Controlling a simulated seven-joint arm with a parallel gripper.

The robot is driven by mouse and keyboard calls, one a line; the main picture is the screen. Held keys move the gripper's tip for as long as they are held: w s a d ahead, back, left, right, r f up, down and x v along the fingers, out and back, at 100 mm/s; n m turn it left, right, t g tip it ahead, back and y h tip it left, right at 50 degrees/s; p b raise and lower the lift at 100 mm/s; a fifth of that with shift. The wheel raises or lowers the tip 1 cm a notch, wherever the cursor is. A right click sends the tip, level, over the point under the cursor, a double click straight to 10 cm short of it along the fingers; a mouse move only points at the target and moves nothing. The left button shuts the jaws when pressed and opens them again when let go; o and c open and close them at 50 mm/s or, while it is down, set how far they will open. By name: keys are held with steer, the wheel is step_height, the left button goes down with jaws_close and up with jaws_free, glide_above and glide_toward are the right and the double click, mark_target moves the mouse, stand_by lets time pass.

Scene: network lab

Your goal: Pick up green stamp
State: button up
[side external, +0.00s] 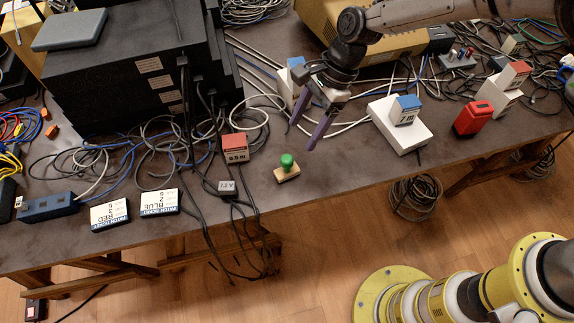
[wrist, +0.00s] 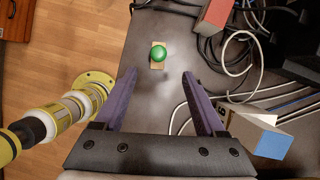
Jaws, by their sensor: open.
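The green stamp (side external: 287,162) has a round green knob on a pale wooden base. It stands on the dark table near the front edge, and it shows in the upper middle of the wrist view (wrist: 158,54). My gripper (side external: 304,140) is open and empty, with two purple fingers pointing down. It is behind and slightly right of the stamp in the side external view, apart from it. In the wrist view the fingers (wrist: 158,80) are spread wide, and the stamp shows between and beyond their tips. Nothing hides the stamp's knob.
A red-topped box (side external: 235,148) and a small 12V block (side external: 227,187) are left of the stamp. A white box (side external: 398,130) is to the right. A blue-and-white box (wrist: 260,133) is close beside my right finger. Loose cables lie behind. The table around the stamp is clear.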

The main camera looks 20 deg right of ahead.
mark_target(287, 166)
steer(key=x, duration=0.7)
steer(key=shift+f, duration=0.25)
steer(key=shift+d+x, duration=0.1)
steer(key=shift+x, duration=1.2)
steer(key=shift+d+x, duration=0.15)
steer(key=shift+x, duration=1.15)
steer(key=shift+s, duration=0.2)
steer(key=shift+c, duration=0.3)
jaws_close()
